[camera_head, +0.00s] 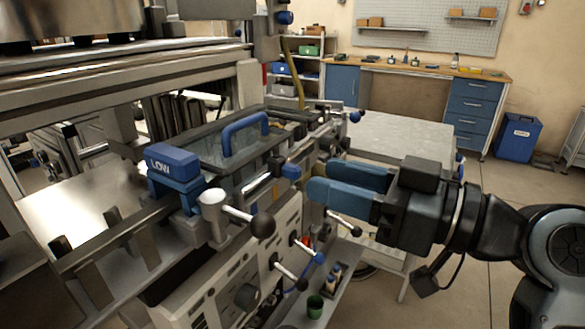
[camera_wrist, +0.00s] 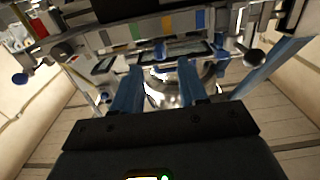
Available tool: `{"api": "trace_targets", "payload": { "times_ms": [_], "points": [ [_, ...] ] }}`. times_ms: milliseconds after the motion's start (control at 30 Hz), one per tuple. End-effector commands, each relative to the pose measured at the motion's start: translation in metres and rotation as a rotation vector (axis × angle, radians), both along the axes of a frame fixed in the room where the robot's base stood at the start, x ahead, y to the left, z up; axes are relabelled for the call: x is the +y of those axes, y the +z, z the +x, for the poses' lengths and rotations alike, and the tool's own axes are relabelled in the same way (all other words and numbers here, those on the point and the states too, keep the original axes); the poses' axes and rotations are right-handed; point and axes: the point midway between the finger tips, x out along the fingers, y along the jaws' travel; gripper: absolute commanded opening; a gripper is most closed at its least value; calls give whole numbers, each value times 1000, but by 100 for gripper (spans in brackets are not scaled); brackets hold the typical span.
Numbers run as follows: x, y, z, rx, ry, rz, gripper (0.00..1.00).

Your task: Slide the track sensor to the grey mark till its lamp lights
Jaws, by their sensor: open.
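My gripper (camera_head: 320,180) is open and empty, its two blue fingers apart in the head view. They point left toward the front of the machine, right of a blue knob (camera_head: 291,171). In the wrist view the open fingers (camera_wrist: 160,66) point toward a pale rail with coloured patches, among them green (camera_wrist: 105,38), orange (camera_wrist: 135,32) and blue (camera_wrist: 200,18). A small blue part (camera_wrist: 160,48) sits below this rail, between the fingers in the picture. I cannot tell which part is the track sensor, which patch is the grey mark, or whether a lamp is lit.
A blue block marked LOW (camera_head: 172,165) sits on the machine at left. A lever with a black ball (camera_head: 263,225) and a blue handle (camera_head: 245,133) stick out nearby. A pale metal table (camera_head: 390,135) stands behind my gripper. Open floor lies at right.

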Motion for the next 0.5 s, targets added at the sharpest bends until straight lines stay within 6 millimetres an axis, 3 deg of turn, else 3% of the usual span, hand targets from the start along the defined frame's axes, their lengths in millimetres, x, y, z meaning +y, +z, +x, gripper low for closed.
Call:
{"api": "trace_targets", "payload": {
  "times_ms": [300, 500],
  "points": [
    [40, 1, 28, 1, 2, 0, 43],
    [51, 0, 36, 0, -1, 0, 43]
  ]
}}
